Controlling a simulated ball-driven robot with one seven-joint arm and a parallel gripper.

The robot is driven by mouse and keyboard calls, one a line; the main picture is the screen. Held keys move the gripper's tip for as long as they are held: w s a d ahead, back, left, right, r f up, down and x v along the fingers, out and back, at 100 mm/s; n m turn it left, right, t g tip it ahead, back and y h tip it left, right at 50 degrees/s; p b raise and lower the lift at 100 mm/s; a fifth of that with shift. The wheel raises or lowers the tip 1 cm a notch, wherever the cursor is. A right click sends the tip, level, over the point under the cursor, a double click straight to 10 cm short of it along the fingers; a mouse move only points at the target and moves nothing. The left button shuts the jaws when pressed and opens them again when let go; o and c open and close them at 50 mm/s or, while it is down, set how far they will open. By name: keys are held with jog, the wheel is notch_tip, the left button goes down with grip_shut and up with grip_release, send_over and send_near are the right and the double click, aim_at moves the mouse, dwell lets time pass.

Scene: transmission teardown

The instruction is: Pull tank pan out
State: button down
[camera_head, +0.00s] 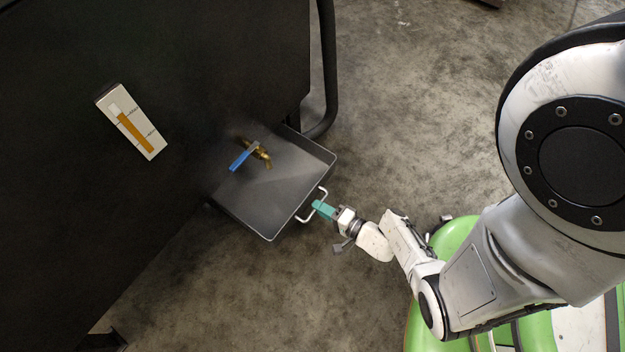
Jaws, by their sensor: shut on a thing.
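The tank pan (262,208) is a dark grey, shallow square tray. It sticks out from under the black tank (215,60), and its inner part is hidden beneath the tank. A white bar handle (311,207) is fixed to its outer wall. My gripper (320,208), with teal fingers, is shut on the handle from the outer right side. The fingertips partly cover the middle of the handle. The pan looks empty where it shows.
A brass tap with a blue lever (245,156) juts from the tank above the pan. A level gauge (132,122) is on the tank. A black tube frame (328,70) stands beyond the pan. Concrete floor (420,110) is clear around the pan's outer side.

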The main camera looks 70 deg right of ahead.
jog(key=shift+s+a, duration=0.15)
jog(key=shift+s, duration=0.25)
jog(key=c, duration=1.2)
grip_release()
jog(key=shift+o, duration=0.2)
